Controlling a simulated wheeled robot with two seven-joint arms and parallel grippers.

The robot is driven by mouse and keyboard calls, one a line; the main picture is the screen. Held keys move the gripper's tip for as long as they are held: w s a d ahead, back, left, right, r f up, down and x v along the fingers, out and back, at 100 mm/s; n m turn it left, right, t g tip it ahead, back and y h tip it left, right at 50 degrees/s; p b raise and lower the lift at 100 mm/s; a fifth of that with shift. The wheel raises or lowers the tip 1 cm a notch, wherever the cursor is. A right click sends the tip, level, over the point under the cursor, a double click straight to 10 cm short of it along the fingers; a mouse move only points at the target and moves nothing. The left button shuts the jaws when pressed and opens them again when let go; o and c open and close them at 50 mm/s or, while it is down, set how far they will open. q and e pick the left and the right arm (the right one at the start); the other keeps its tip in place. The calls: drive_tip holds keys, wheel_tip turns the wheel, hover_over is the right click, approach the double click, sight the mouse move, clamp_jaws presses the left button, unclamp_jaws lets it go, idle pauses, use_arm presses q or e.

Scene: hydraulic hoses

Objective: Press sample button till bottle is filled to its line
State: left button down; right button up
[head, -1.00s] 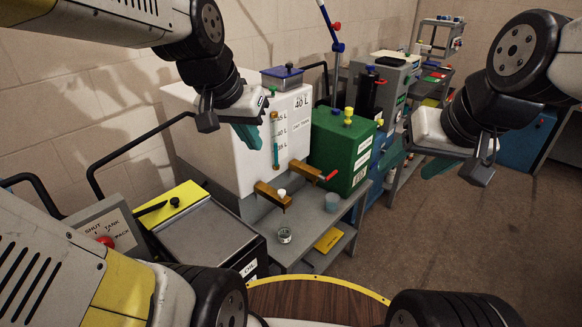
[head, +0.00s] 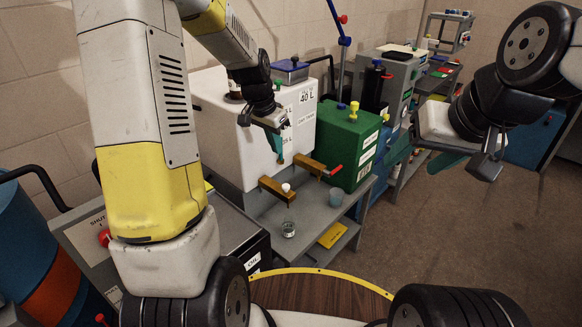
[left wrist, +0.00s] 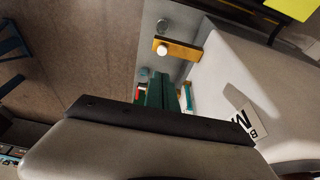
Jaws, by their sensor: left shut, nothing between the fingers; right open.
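The sample button is a white knob (head: 286,187) on a brass block (head: 272,189) at the front of the white tank; it also shows in the left wrist view (left wrist: 163,50). A small clear bottle (head: 289,230) stands upright on the grey bench below the block. Its fill line and level are too small to read. My right gripper (head: 462,165) is open and empty, off to the right.
The white tank (head: 232,140) stands behind the block. A second brass block with a red handle (head: 334,170) is to the right, near a green box (head: 344,140). A blue-grey cup (head: 333,198) stands on the bench. A yellow block (head: 332,235) lies lower down.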

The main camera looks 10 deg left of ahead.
use_arm(q)
drive_tip(key=shift+w+f, duration=0.4)
drive_tip(key=shift+f, duration=0.25)
approach(286, 186)
drive_tip(key=x, duration=0.5)
drive_tip(key=shift+w+d, duration=0.1)
drive_tip(key=shift+w, duration=0.15)
drive_tip(key=shift+f, duration=0.75)
